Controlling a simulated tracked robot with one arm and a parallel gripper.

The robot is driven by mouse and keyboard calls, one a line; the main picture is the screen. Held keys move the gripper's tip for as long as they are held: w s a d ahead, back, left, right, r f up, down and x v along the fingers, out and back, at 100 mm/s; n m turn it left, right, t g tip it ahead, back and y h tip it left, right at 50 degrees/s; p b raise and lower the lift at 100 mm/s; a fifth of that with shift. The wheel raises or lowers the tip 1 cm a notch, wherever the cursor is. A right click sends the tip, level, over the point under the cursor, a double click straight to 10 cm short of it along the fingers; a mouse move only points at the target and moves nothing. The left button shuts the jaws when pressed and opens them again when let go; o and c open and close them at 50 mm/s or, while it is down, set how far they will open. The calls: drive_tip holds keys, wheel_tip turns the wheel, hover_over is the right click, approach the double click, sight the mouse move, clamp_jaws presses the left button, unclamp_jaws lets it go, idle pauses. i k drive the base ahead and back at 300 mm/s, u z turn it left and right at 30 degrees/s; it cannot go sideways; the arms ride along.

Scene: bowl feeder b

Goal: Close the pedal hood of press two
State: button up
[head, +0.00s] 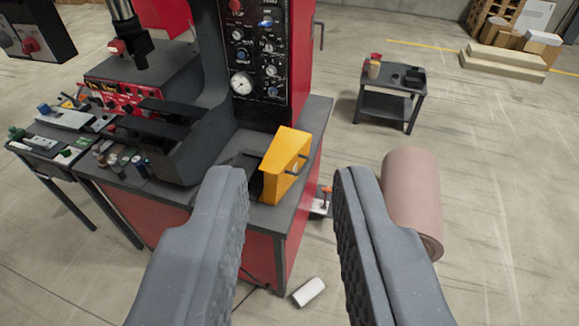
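In the picture the yellow cover shows between and beyond the fingertips. No contact is visible.
A small dark cart (390,97) stands behind. A side bench (60,140) with parts is at left. The floor at far right is open.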

sight(286, 158)
drive_tip(key=i, duration=0.85)
drive_tip(key=z, duration=0.1)
